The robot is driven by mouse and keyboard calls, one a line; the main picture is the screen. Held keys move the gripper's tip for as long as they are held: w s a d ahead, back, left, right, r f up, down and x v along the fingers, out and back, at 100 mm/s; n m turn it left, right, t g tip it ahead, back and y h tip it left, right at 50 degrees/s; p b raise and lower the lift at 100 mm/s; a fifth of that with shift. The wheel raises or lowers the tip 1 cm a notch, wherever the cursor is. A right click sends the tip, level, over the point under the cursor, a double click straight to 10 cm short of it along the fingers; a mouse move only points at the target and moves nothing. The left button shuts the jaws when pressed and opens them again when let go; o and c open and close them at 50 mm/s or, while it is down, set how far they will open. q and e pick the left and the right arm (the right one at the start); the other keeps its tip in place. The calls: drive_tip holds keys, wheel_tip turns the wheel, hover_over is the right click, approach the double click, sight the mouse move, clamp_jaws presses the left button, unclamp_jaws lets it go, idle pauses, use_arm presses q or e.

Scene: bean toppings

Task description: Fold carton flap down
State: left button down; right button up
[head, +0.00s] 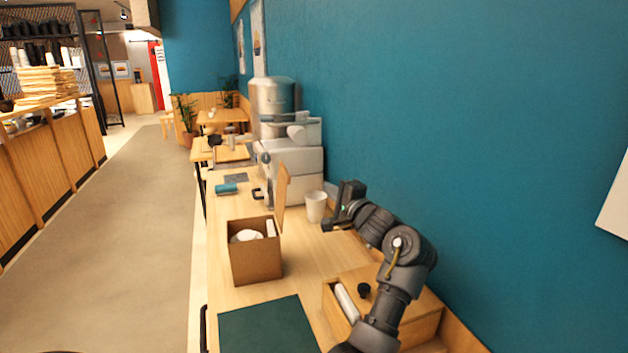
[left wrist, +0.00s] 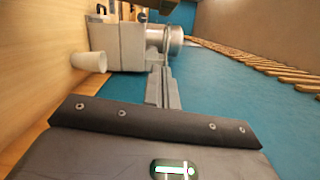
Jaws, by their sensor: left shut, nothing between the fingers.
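The open brown carton (head: 256,262) stands on the wooden counter, with white items showing inside it. One flap (head: 283,185) stands up, nearly vertical, from its right far side. My left gripper (head: 328,224) is to the right of the carton and flap, beside a white cup (head: 315,207), apart from the flap. In the left wrist view its fingers (left wrist: 163,88) are shut together with nothing between them. The carton does not show in that view. My right gripper is not in view.
A coffee machine (head: 290,165) stands behind the carton and also shows in the left wrist view (left wrist: 118,45). A wooden box (head: 415,318) is at front right, a dark green mat (head: 268,330) in front. The blue wall (head: 430,110) bounds the right side.

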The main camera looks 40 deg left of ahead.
use_arm(q)
drive_tip(key=a, duration=0.3)
drive_tip(key=p, duration=0.4)
hover_over(282, 197)
drive_tip(key=w+d, duration=0.3)
drive_tip(key=shift+w+a+r, duration=0.1)
drive_tip(key=shift+a+r, duration=0.05)
drive_tip(key=shift+r, duration=0.15)
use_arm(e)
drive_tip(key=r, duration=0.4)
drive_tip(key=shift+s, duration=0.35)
use_arm(q)
drive_tip(key=shift+a+r, duration=0.1)
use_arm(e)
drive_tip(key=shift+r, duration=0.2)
